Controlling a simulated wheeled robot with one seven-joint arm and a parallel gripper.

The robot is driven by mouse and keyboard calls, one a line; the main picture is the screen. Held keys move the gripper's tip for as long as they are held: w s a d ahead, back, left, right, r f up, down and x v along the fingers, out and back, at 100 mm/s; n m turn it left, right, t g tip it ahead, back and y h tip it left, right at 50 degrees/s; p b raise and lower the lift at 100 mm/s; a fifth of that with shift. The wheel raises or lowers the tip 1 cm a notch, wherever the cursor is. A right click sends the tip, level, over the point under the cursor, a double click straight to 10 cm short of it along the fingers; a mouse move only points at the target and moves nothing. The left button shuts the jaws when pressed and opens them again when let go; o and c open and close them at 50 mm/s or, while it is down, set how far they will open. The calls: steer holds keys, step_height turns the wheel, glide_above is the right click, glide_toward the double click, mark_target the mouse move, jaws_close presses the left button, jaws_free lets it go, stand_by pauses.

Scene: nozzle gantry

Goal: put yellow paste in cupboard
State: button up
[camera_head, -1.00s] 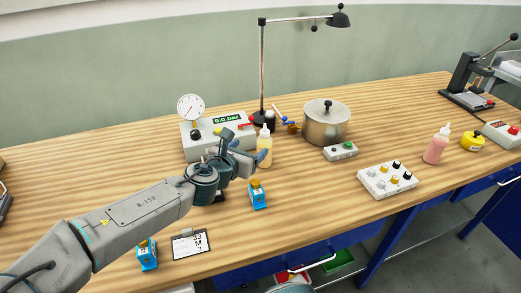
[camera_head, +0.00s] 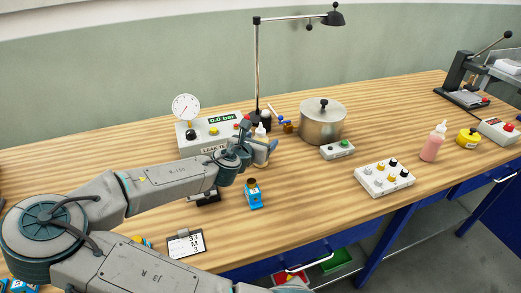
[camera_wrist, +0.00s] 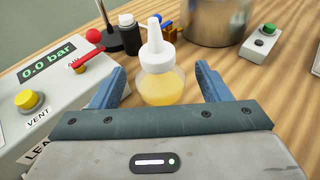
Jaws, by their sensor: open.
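A squeeze bottle of yellow paste (camera_wrist: 161,86), with a white cap and nozzle, stands upright on the bench in the wrist view. In the head view its white top (camera_head: 261,130) shows, and my gripper partly hides its body. No cupboard can be clearly made out; blue drawer fronts (camera_head: 300,258) show under the bench.
The leak tester (camera_head: 205,135) is close on the gripper's left. A lamp, a metal pot (camera_head: 322,122) and a small control box (camera_head: 338,149) stand behind and right. A pink bottle (camera_head: 433,143) and yellow jar (camera_head: 468,138) are farther right.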

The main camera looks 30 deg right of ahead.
steer(key=shift+x, duration=1.25)
steer(key=c, duration=1.3)
steer(key=shift+r, duration=0.4)
steer(key=r, duration=0.3)
steer(key=shift+s+d+r+p, duration=0.2)
steer(key=shift+s+r+p, duration=0.1)
steer(key=shift+r, duration=0.1)
steer(key=s+d+r, duration=0.6)
steer(key=s+d, duration=0.1)
steer(key=d, duration=0.1)
steer(key=shift+s+r, duration=0.2)
steer(key=shift+s, duration=0.05)
